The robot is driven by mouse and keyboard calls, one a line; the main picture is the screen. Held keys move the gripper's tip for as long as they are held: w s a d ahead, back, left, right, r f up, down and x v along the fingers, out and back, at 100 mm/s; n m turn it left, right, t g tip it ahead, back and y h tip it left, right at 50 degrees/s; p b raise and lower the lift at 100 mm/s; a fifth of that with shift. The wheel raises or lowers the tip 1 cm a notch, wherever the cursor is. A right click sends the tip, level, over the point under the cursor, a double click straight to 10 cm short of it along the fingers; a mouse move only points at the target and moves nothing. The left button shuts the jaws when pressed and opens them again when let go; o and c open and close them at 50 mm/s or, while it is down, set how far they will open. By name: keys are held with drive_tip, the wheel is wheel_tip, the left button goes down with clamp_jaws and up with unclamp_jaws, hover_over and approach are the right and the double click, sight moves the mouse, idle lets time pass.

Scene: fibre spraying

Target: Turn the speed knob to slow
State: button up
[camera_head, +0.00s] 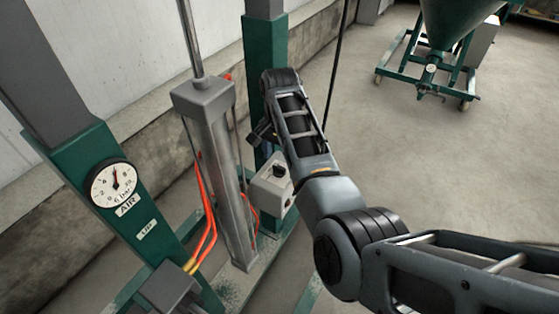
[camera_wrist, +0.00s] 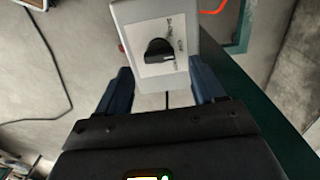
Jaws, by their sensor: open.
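The speed knob (camera_wrist: 158,50) is a black round knob on a white label on the face of a pale grey box (camera_wrist: 188,16). The label's lettering is too small and tilted to read surely, so I cannot tell the knob's setting. In the head view the box (camera_head: 268,200) sits low beside a green post, with the dark knob (camera_head: 280,171) on its upper face. My gripper (camera_wrist: 160,68) is open, its two dark blue fingers apart on either side of the box's lower part in the wrist view. I see no contact with the knob. In the head view my wrist partly covers the gripper.
A grey cylinder (camera_head: 220,165) with orange hoses stands left of the box. A green frame carries a pressure gauge (camera_head: 114,184). A green wheeled hopper (camera_head: 450,40) stands at the back right. The floor between is clear.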

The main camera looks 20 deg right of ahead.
sight(279, 170)
drive_tip(key=shift+f, duration=1.55)
drive_tip(key=c, duration=1.1)
